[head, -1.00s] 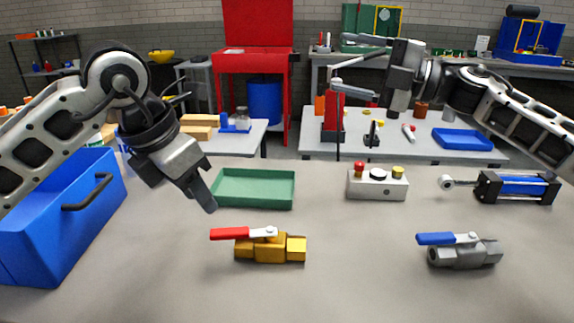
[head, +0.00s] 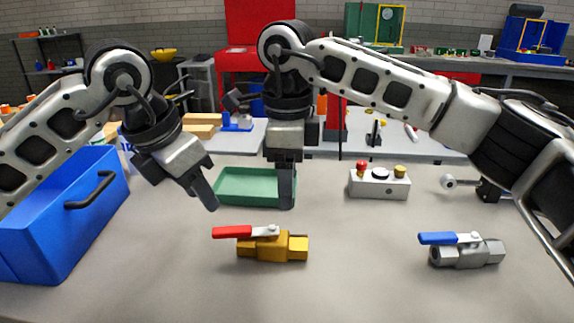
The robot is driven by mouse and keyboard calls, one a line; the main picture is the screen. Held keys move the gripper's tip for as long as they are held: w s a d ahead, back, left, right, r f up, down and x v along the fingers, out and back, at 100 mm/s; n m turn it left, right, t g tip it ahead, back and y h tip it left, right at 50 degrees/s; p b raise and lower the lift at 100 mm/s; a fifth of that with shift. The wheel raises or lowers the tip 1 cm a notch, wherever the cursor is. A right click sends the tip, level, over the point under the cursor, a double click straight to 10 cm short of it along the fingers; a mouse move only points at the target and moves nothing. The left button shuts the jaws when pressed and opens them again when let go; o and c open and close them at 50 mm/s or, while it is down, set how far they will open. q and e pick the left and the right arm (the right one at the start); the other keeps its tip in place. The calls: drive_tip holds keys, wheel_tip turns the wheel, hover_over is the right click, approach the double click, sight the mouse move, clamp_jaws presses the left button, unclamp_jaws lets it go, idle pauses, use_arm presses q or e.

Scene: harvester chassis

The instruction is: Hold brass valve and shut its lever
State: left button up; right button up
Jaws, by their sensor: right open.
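The brass valve (head: 272,247) lies on the grey bench at the front middle. Its red lever (head: 233,232) lies along the body and points left. My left gripper (head: 208,198) hangs above and behind the lever's left end, apart from it; its fingers overlap, so its opening does not show. My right gripper (head: 287,197) points straight down behind and above the valve's right half, in front of the green tray. It is open and empty, though seen edge-on. Neither gripper appears to touch the valve.
A steel valve with a blue lever (head: 437,239) lies at the right. A green tray (head: 240,187), a button box (head: 379,187) and a partly hidden cylinder (head: 488,190) stand behind. A blue toolbox (head: 50,235) is at the left. The bench front is clear.

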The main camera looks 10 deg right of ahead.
sight(287, 236)
wheel_tip(287, 236, down, 14)
drive_tip(key=shift+f, duration=0.1)
idle(0.5)
drive_tip(key=c, duration=1.5)
drive_tip(key=shift+o, duration=0.2)
